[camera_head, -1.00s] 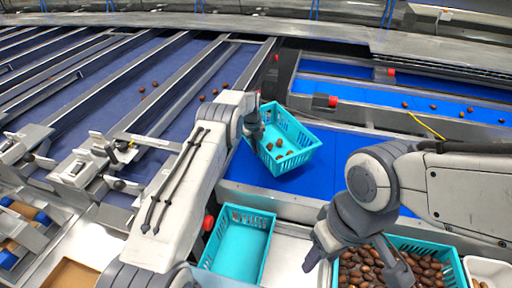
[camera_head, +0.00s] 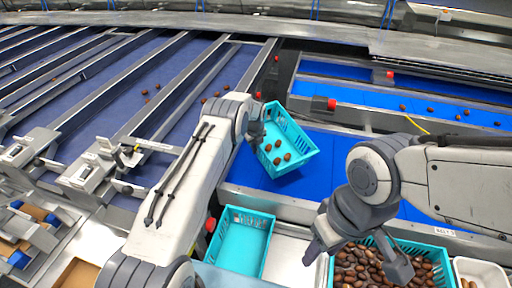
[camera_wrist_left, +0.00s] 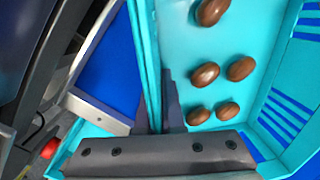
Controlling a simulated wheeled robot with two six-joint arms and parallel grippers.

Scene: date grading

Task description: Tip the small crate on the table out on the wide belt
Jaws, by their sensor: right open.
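The small turquoise crate (camera_head: 303,136) is held tilted over the wide blue belt (camera_head: 268,178), with several brown dates (camera_head: 277,154) inside. My left gripper (camera_head: 258,132) grips one side wall of it. In the left wrist view the gripper's fingers (camera_wrist_left: 160,110) straddle the crate wall (camera_wrist_left: 146,50), and the dates (camera_wrist_left: 206,74) lie on the crate floor. I cannot tell whether the crate touches the belt. My right gripper (camera_head: 358,262) is open and empty over a fuller crate of dates at the lower right.
An empty turquoise crate (camera_head: 239,243) stands on the table at the front. The fuller turquoise crate (camera_head: 440,259) is beside it, with a white tub (camera_head: 482,270) at the right. Narrow belts carrying a few dates run at left and back right. A red button (camera_head: 331,104) sits on the frame behind.

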